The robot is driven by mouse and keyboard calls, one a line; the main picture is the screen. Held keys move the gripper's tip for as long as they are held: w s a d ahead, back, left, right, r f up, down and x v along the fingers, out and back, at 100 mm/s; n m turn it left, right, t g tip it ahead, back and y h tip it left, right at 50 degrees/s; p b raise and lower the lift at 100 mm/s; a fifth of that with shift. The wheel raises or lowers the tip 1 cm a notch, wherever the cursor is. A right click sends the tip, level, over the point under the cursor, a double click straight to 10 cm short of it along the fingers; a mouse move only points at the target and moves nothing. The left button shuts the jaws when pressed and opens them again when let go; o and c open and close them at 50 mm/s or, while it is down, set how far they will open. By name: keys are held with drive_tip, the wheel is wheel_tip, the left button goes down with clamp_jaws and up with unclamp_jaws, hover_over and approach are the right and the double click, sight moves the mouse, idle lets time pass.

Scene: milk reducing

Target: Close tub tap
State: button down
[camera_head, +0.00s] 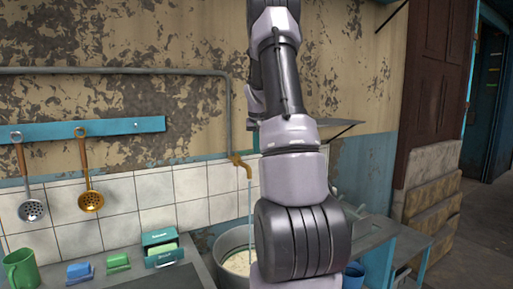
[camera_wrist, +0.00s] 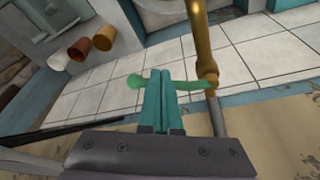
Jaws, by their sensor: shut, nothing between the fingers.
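The brass tap (camera_head: 240,163) comes out of a wall pipe in the head view, and a thin stream falls from it into a metal tub (camera_head: 222,240) with pale contents. In the wrist view the brass tap (camera_wrist: 203,40) stands right of my gripper (camera_wrist: 158,74), with a green handle (camera_wrist: 199,87) reaching left from it. My teal fingers are shut together, with nothing between them, and cross in front of the handle's middle. The handle's round end (camera_wrist: 134,81) shows left of the fingers. I cannot tell whether they touch. My arm hides the gripper in the head view.
A green mug (camera_head: 20,269), a blue sponge (camera_head: 79,271), a green sponge (camera_head: 118,262) and a teal box (camera_head: 161,240) stand on the counter at left. A tiled wall backs the tap.

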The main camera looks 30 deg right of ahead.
drive_tip(key=w+d+n, duration=0.1)
drive_tip(key=w+n, duration=0.1)
drive_tip(key=n, duration=0.1)
drive_tip(key=shift+d+y, duration=0.4)
drive_tip(key=shift+w+d+n, duration=0.1)
drive_tip(key=shift+w+n, duration=0.15)
drive_tip(key=shift+n, duration=0.35)
drive_tip(key=shift+w+d, duration=0.2)
drive_tip(key=shift+w, duration=0.25)
drive_tip(key=shift+s, duration=0.1)
